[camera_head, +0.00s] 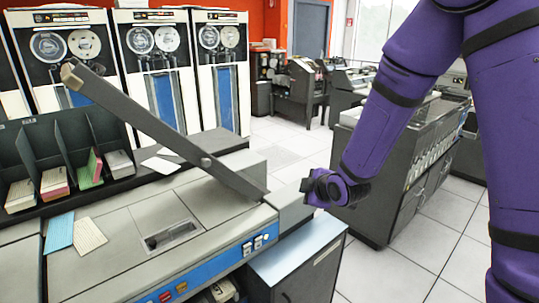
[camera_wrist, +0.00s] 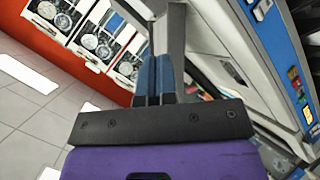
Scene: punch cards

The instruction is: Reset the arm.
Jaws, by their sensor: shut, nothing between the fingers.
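A long flat grey arm (camera_head: 150,120) is on top of the card machine (camera_head: 120,225). It slants up to the left from the machine's right end, and its raised tip has a tan end piece. My gripper (camera_head: 306,187) is beside the machine's right end, close to the grey end block (camera_head: 292,212) and away from the raised tip. In the wrist view my gripper (camera_wrist: 153,65) has its blue fingers together with nothing between them. A dark grey bar (camera_wrist: 177,32) shows just past them; I cannot tell whether they touch it.
Card slots (camera_head: 70,160) with coloured stacks stand at the left, and blue (camera_head: 60,231) and cream (camera_head: 90,235) cards lie on the machine. Tape cabinets (camera_head: 145,60) stand behind. Another dark machine (camera_head: 400,165) stands right, with free tiled floor (camera_head: 400,270) between.

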